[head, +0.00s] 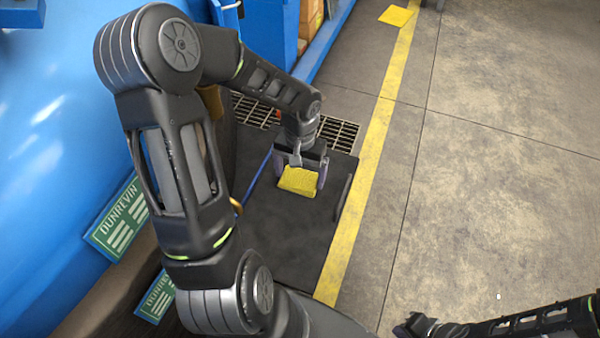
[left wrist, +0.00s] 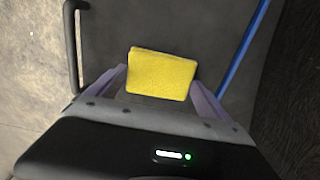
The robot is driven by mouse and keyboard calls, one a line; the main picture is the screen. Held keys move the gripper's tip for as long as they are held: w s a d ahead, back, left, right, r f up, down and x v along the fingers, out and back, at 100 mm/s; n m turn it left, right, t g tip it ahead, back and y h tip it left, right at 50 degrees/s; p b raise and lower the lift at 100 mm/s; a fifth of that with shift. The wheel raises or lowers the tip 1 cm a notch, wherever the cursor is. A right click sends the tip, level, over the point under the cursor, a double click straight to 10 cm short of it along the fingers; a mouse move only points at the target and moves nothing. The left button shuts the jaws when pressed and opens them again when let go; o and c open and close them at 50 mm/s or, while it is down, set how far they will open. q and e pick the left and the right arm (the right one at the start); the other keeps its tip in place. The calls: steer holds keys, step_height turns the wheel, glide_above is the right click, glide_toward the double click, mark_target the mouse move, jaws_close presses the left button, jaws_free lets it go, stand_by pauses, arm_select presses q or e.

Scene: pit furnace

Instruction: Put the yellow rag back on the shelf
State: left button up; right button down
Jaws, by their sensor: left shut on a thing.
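The yellow rag (head: 298,182), a folded square, is held between the fingers of my left gripper (head: 301,174), above a dark mat or plate. In the left wrist view the yellow rag (left wrist: 161,75) sits between the two pale fingers of the left gripper (left wrist: 159,82). A blue shelf unit (head: 270,40) with brown boxes stands at the top, beyond the gripper; only its lower part shows. My right gripper (head: 415,326) is at the bottom right edge, dark and partly cut off, away from the rag; its jaws are unclear.
A second yellow cloth-like piece (head: 397,15) lies on the floor at the top right. A floor grate (head: 338,134) lies by the dark mat (head: 290,240). Open concrete floor (head: 490,180) lies right of the yellow line (head: 372,155).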

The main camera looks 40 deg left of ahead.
mark_target(300, 177)
arm_select(q)
steer(key=o, duration=1.1)
steer(key=shift+f, duration=0.1)
steer(key=shift+c, duration=0.2)
step_height(300, 177, up, 12)
steer(key=p, duration=0.2)
